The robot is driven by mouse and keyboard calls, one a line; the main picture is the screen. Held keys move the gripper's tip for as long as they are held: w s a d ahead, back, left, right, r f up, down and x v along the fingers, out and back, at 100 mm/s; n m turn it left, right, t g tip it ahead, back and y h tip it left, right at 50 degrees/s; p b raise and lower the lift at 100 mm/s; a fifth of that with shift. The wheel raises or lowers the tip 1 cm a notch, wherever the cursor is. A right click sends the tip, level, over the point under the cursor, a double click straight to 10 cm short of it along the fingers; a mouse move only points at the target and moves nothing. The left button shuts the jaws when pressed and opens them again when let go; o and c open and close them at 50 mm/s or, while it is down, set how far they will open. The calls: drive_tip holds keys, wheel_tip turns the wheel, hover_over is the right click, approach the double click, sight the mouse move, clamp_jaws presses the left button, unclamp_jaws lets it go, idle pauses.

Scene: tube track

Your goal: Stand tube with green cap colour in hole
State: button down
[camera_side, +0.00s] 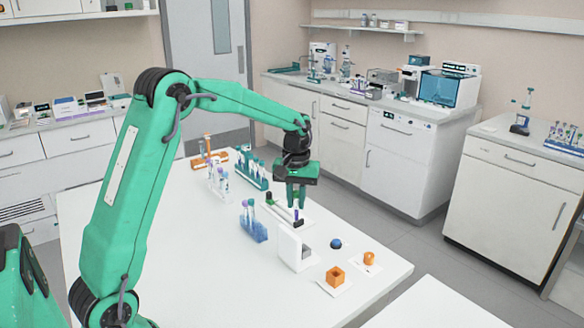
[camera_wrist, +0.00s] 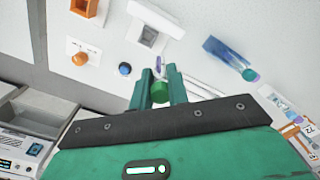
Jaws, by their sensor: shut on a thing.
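The tube's body is mostly hidden there. A small purple part (camera_side: 296,214) shows just below the fingers in the side view, above a small dark base (camera_side: 298,223). I cannot tell whether the purple part belongs to the held tube.
A blue tube rack (camera_side: 254,230) stands left of my gripper. More racks stand farther back.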

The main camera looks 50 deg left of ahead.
drive_tip(key=d+f, duration=0.2)
drive_tip(key=shift+w+d, duration=0.2)
drive_tip(key=shift+d, duration=0.2)
drive_tip(key=shift+f, duration=0.25)
drive_tip(key=shift+f, duration=2.15)
drive_tip(key=shift+f, duration=1.3)
idle(0.8)
drive_tip(key=c, duration=1.3)
unclamp_jaws()
